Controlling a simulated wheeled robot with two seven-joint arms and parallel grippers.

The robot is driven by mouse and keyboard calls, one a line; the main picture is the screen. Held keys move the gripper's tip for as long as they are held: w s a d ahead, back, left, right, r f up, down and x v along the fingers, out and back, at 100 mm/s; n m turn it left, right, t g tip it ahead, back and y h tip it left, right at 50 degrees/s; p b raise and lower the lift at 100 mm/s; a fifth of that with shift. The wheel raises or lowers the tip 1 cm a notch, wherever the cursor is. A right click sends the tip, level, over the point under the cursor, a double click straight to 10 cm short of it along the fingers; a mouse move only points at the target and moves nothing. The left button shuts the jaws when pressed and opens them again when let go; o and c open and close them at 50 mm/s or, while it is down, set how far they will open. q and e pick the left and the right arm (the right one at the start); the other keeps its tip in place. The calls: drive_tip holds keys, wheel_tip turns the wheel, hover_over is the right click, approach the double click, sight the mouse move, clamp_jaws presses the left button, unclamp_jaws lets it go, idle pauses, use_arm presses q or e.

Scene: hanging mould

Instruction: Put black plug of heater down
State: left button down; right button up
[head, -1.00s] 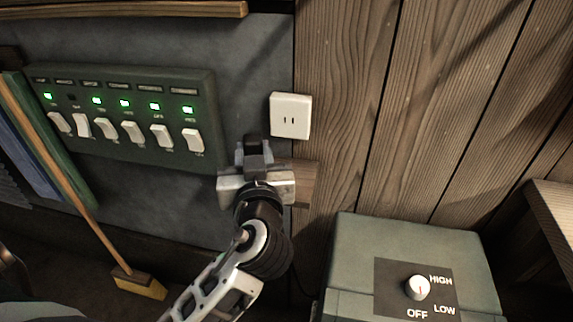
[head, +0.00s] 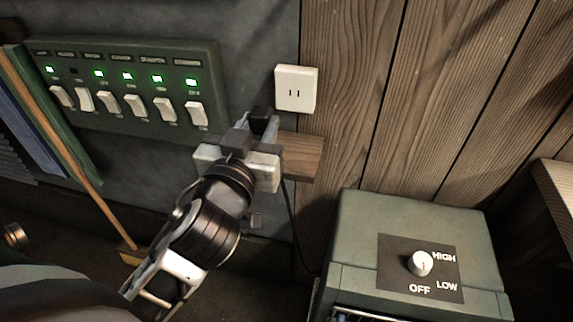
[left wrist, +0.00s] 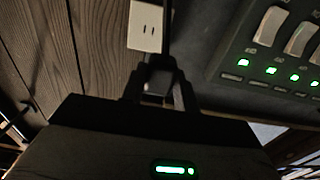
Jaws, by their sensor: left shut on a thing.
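The black plug (head: 262,116) is held between the fingers of my left gripper (head: 256,128), in front of the wall. It is dark and partly hidden by the fingers. In the left wrist view the plug (left wrist: 158,78) sits between the two dark fingers. The white wall socket (head: 296,88) is just up and right of the plug, with its slots empty and visible. A thin black cord (head: 291,215) hangs below the gripper toward the green heater (head: 365,215) at the lower right. My right gripper is not in view.
A small wooden ledge (head: 303,158) juts out just right of my left gripper, below the socket. A green switch panel (head: 130,128) with several white switches and green lights is on the wall at left. A broom (head: 83,200) leans at far left.

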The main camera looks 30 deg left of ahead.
use_arm(q)
drive_tip(key=w, duration=0.1)
drive_tip(key=w+f+b, duration=0.1)
drive_tip(key=w+f, duration=0.1)
drive_tip(key=shift+w+d, duration=0.1)
drive_tip(key=shift+w, duration=0.25)
drive_tip(key=b, duration=0.1)
hover_over(286, 161)
wheel_tip(286, 161, down, 5)
drive_tip(key=shift+s, duration=0.15)
drive_tip(key=shift+w+f, duration=0.2)
drive_tip(key=shift+f, duration=1.6)
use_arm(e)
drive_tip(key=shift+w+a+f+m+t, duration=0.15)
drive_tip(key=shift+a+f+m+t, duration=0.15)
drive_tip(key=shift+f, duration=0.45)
use_arm(q)
drive_tip(key=shift+b, duration=0.3)
drive_tip(key=shift+f+b, duration=0.6)
drive_tip(key=shift+b, duration=0.05)
drive_tip(key=c, duration=1.1)
unclamp_jaws()
drive_tip(key=shift+o, duration=0.2)
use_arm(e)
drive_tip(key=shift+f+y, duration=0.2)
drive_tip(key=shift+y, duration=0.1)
